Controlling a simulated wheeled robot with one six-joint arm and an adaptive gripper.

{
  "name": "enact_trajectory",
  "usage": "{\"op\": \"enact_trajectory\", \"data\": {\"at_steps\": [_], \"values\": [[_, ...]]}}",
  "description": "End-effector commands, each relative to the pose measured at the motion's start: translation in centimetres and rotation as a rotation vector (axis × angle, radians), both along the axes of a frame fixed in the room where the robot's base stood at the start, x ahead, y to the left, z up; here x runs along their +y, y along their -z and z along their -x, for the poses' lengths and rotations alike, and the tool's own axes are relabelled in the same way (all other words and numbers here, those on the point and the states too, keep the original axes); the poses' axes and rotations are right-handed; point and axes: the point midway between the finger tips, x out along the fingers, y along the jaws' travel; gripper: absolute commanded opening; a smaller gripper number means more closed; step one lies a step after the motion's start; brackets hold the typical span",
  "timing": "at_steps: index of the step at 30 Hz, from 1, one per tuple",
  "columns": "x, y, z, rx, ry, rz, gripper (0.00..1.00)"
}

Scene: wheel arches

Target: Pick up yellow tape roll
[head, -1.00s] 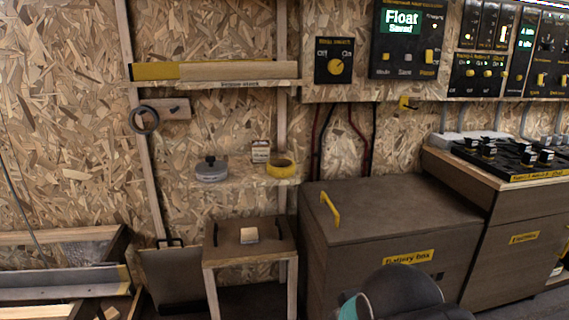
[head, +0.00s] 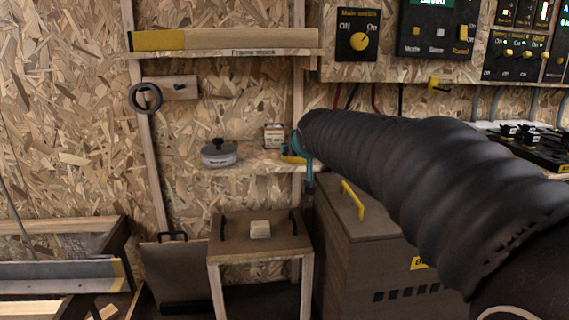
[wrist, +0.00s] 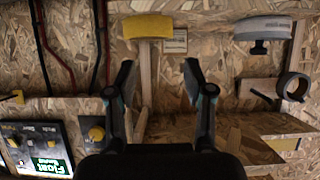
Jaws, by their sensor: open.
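The yellow tape roll (wrist: 152,27) shows whole at the top of the wrist view. In the head view only a sliver of the yellow tape roll (head: 291,158) shows on the small wall shelf, the rest hidden by my arm. My gripper (wrist: 159,70) is open and empty, its two dark fingers spread, with the roll beyond the fingertips and roughly in line with the gap. In the head view my gripper is mostly hidden behind my arm; a teal part (head: 303,150) shows beside the roll.
A grey lidded pot (head: 219,155) sits further left on the same shelf (head: 256,165). A longer shelf with a yellow-ended bar (head: 220,40) is above. A brown battery box (head: 345,240) stands below right.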

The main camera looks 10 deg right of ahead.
Motion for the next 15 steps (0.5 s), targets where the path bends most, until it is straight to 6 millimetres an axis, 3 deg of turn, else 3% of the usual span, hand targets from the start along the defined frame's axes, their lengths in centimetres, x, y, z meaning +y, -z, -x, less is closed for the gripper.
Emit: {"op": "enact_trajectory", "data": {"at_steps": [3,8,15], "values": [[0.6,0.1,-3.0,-0.05,-0.01,-0.005,0.53],[0.8,-0.1,-4.9,-0.077,-0.014,-0.007,0.53],[0.7,1.3,-8.4,-0.077,-0.013,-0.008,0.53]]}}
